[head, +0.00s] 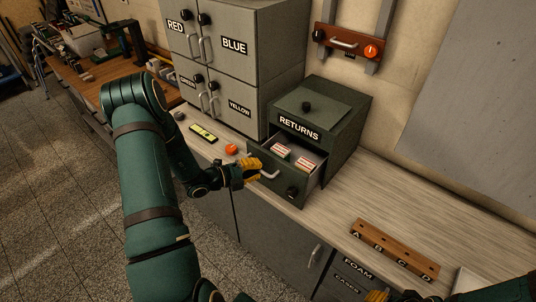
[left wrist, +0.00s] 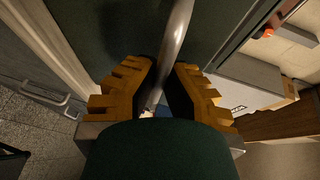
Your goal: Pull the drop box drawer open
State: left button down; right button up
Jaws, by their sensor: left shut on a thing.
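The dark green drop box (head: 345,115) labelled RETURNS stands on the counter. Its drawer (head: 273,190) is pulled out toward the front, and red-and-white items (head: 293,158) show inside. The drawer front has a metal handle (head: 268,174) and a black knob. My left gripper (head: 257,171) is at the handle. In the left wrist view its yellow fingers (left wrist: 159,92) are on both sides of the curved handle (left wrist: 176,45) and shut on it. My right gripper (head: 377,296) shows only in part at the bottom edge, and its finger opening is hidden.
A grey cabinet (head: 282,50) with doors labelled RED, BLUE, GREEN and YELLOW stands behind left. A round orange thing (head: 232,149) and a yellow-green device (head: 204,133) lie left of the drawer. A wooden block (head: 395,248) marked A to D lies front right. The counter between is clear.

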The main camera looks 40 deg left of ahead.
pick_arm(q)
jog(key=shift+s+a+p, duration=0.1)
jog(key=shift+s+p, duration=0.4)
jog(key=shift+s, duration=2.2)
jog(key=shift+f, duration=0.1)
jog(key=c, duration=1)
grip_release()
jog(key=shift+a, duration=0.1)
jog(key=v, duration=1.2)
